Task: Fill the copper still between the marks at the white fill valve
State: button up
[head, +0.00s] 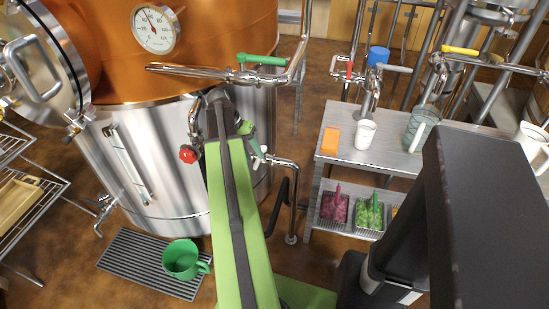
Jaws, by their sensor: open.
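The copper still (215,45) stands at the left, with a copper upper part and a shiny steel lower body. An upright sight glass (127,162) is on its steel side; I cannot make out its marks or a liquid level. The white fill valve (259,154) shows as a small white handle on the pipework at the still's right side. My green arm reaches up from the bottom. My gripper (243,129) is at its far end, just above and left of the white handle, partly hidden by my arm. It looks empty; I cannot tell whether it touches the handle.
A red valve knob (188,154) and a green-handled valve (262,60) are close by. A green mug (182,260) stands on a floor grate (125,250). A steel table (335,152) at the right holds a white cup (365,134), an orange block (331,140) and jugs.

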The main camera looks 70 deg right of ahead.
aim_at(257, 159)
jog(key=shift+b+x, duration=1.3)
jog(key=shift+x, duration=0.85)
jog(key=shift+r, duration=0.1)
grip_shut()
